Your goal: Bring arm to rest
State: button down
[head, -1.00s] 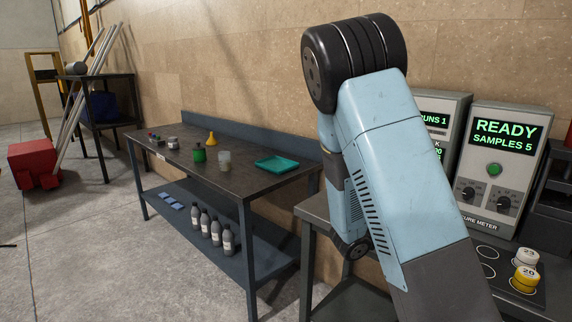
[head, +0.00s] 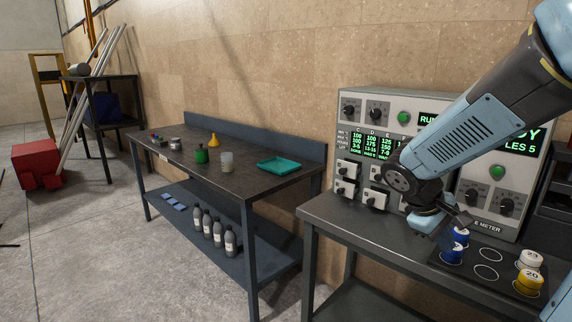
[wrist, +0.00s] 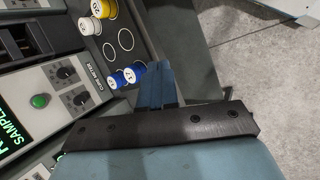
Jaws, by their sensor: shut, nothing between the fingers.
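My gripper (head: 458,218) is at the right in the head view, above the near bench beside the meter. In the wrist view my gripper (wrist: 157,75) has its fingers together with nothing between them. Two blue-banded sample cups (head: 455,245) stand on the black tray (head: 487,287) just below my gripper in the head view. The cups also show beside the fingers in the wrist view (wrist: 127,75); I cannot tell whether the fingers touch them. My arm comes in from the upper right and hides part of the meter.
A white cup (head: 530,261) and a yellow cup (head: 528,283) stand on the tray's right side. The panel with knobs and switches (head: 366,135) backs the bench.

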jog(key=s+a+r+m+t+y, duration=0.5)
jog(key=s+a+r, duration=0.3)
jog(key=a+r, duration=0.2)
jog(key=shift+s+a+r+y, duration=0.3)
jog(key=shift+s+r+y, duration=0.05)
jog(key=shift+y, duration=0.45)
jog(key=c, duration=1.8)
grip_release()
